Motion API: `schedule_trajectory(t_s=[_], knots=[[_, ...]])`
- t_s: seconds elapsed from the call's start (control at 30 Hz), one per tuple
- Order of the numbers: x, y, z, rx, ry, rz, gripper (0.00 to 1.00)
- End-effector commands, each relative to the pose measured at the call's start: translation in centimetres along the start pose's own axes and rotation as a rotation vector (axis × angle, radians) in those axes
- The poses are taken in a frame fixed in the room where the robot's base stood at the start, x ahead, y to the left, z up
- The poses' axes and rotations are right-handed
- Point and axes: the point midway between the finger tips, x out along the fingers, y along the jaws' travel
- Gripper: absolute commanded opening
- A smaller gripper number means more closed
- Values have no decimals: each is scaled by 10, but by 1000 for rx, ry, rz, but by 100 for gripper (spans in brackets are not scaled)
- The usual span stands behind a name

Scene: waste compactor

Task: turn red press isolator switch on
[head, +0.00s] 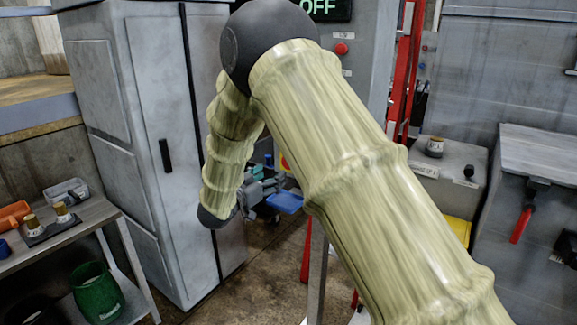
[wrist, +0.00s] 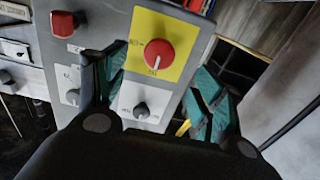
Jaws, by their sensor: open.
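The red isolator switch (wrist: 159,54) is a round red knob on a yellow plate (wrist: 186,36), on a grey control panel (wrist: 112,22) in the wrist view. Its plate looks tilted in that view. My gripper (wrist: 160,76) is open, with teal-padded fingers to the left and right of the knob and nothing held between them. I cannot tell how far the fingertips stand from the panel. In the head view my gripper (head: 268,190) shows low behind my arm, near a small patch of yellow and red; the switch is mostly hidden there.
A black knob (wrist: 142,110) sits below the switch, and a red square button (wrist: 64,23) is to its left. A display (head: 322,9) reads OFF. A tall grey cabinet (head: 150,130) stands left of my arm; a shelf (head: 110,215) holds small items. A red-handled lever (head: 521,225) is at right.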

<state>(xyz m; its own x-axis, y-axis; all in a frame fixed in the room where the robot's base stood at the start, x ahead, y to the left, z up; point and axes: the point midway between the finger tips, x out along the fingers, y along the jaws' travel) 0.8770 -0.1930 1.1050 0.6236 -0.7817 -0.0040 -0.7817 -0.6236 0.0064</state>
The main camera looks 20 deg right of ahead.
Motion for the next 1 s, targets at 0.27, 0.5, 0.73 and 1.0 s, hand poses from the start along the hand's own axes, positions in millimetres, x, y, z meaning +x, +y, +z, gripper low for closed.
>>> schedule_trajectory(t_s=[0.27,0.5,0.73,1.0], knots=[[23,0,-8,9,5,15,69],[63,1,-8,8,3,14,69],[93,1,-7,7,4,13,69],[107,0,-6,7,5,11,69]])
